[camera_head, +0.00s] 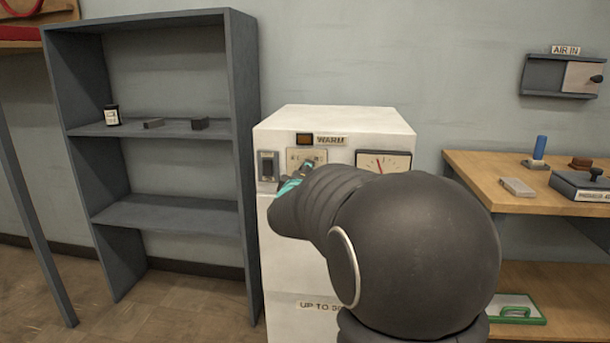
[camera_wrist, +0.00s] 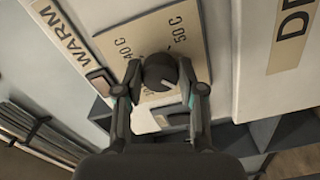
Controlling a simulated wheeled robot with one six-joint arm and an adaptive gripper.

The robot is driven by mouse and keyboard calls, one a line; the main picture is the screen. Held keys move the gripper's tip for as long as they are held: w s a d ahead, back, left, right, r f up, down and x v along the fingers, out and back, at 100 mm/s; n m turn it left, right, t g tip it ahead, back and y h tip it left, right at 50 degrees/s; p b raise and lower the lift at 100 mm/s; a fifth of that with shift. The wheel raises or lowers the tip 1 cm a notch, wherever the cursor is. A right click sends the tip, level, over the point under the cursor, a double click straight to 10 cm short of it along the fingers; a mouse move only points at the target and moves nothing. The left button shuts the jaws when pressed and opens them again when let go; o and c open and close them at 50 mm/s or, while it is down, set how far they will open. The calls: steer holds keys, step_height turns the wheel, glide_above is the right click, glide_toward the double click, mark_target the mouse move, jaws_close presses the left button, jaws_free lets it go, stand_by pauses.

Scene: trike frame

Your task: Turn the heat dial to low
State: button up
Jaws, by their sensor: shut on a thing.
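The heat dial (camera_wrist: 159,73) is a dark round knob on a tan plate (camera_wrist: 150,40) marked 40 C and 50 C. The plate is on the front of a white cabinet (camera_head: 340,119). My gripper (camera_wrist: 161,80) is shut on the dial, one finger on each side of it. In the head view my gripper (camera_head: 303,172) is at the plate (camera_head: 305,154), and my arm hides the dial and part of the cabinet front. A small light mark shows on the dial's lower edge, but I cannot tell its setting for sure.
An amber lamp (camera_head: 304,139) with a WARM label sits above the plate. A rocker switch (camera_head: 268,165) is to its left and a needle gauge (camera_head: 384,161) to its right. A grey shelf (camera_head: 245,110) stands left, a wooden workbench (camera_head: 470,165) right.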

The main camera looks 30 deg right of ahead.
steer(key=shift+r+n, duration=0.1)
steer(key=shift+n, duration=0.5)
steer(key=o, duration=1.1)
steer(key=shift+o, duration=0.2)
steer(key=v, duration=1.2)
